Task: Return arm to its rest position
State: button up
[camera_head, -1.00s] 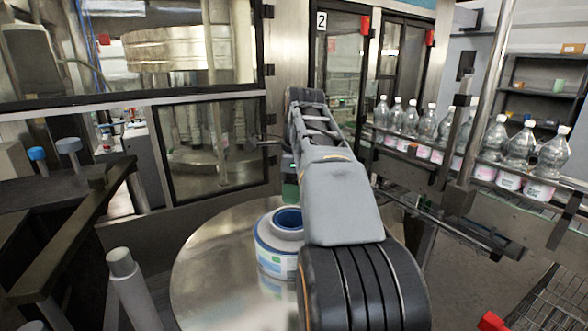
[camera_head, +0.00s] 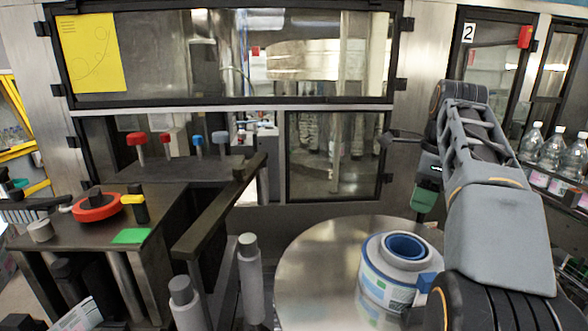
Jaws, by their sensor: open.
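My arm (camera_head: 497,225) rises on the right side of the head view, bent, with its upper links over the right edge of the round metal table. The wrist part with a dark and green body (camera_head: 428,185) hangs behind the arm's forearm. My gripper's fingers (camera_head: 400,137) seem to point left from the wrist, thin and dark, with nothing visible between them. A white and blue reel (camera_head: 390,270) with a label on its side stands on the round table (camera_head: 312,258), below and left of the arm, apart from the gripper.
A dark bench (camera_head: 95,245) with an orange-red ring (camera_head: 96,207), a green pad (camera_head: 131,236) and red and blue knobs stands at left. Grey posts (camera_head: 250,275) stand before the round table. Glazed machine doors (camera_head: 335,155) close off the back. Bottles (camera_head: 550,150) line a conveyor at right.

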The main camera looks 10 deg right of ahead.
jog(key=s+a+f+n+t, duration=0.1)
jog(key=s+a+f+n, duration=0.1)
jog(key=a+f+n, duration=0.4)
jog(key=s+a+f+n+t, duration=0.1)
jog(key=s+a+f+n, duration=0.2)
jog(key=a+f+n, duration=0.3)
jog(key=s+a+f+n+t+h, duration=0.1)
jog(key=a+f+n, duration=0.4)
jog(key=f+n, duration=0.5)
jog(key=shift+s+a+f+n+t, duration=0.2)
jog(key=shift+s+n, duration=0.15)
jog(key=shift+n, duration=0.75)
jog(key=shift+s+a+f+n+t, duration=0.2)
jog(key=shift+s+n, duration=0.15)
jog(key=shift+n, duration=0.75)
